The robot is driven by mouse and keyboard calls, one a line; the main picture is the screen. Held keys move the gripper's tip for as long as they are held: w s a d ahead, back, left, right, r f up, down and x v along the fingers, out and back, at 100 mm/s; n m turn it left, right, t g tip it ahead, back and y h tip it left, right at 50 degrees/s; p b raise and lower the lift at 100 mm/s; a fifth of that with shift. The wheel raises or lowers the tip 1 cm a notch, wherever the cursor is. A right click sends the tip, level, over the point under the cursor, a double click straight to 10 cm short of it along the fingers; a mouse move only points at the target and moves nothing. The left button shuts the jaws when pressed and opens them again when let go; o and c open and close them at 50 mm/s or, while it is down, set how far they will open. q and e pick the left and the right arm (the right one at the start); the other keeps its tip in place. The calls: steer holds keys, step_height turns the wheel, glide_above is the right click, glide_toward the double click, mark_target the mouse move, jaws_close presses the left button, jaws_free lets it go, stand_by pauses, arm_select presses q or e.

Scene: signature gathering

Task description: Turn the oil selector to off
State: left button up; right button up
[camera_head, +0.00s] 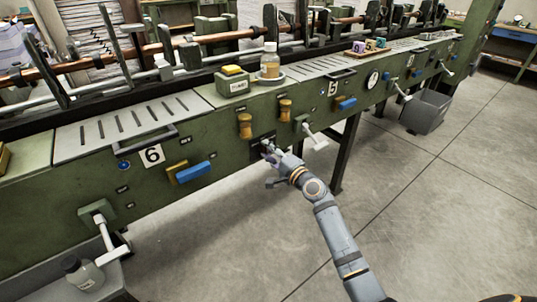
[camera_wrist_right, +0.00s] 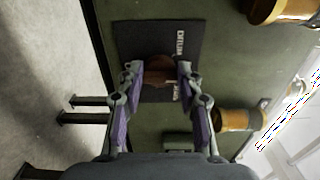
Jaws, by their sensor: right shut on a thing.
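The selector is a brown knob (camera_wrist_right: 159,72) on a dark plate (camera_wrist_right: 158,38) with small white lettering, too small to read surely. The plate (camera_head: 259,139) sits in the green machine front in the head view, below two wooden handles. My right gripper (camera_head: 267,148) is at this plate. In the right wrist view my right gripper (camera_wrist_right: 159,76) has one finger on each side of the knob and is shut on it. The fingers hide parts of the knob's sides, and its pointing direction is not clear. My left gripper is not in view.
Wooden handles (camera_head: 245,126) (camera_head: 285,110) stick out just above the plate. A white crank lever (camera_head: 314,136) is close on the right. A bottle (camera_head: 270,61) stands on the ledge above. A grey bin (camera_head: 425,112) is further right. The floor in front is clear.

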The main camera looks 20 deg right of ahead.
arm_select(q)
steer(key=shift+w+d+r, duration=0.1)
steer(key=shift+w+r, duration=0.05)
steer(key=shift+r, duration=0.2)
arm_select(e)
steer(key=shift+f, duration=0.1)
steer(key=o, duration=1.1)
steer(key=shift+o, duration=0.2)
steer(key=v, duration=1.2)
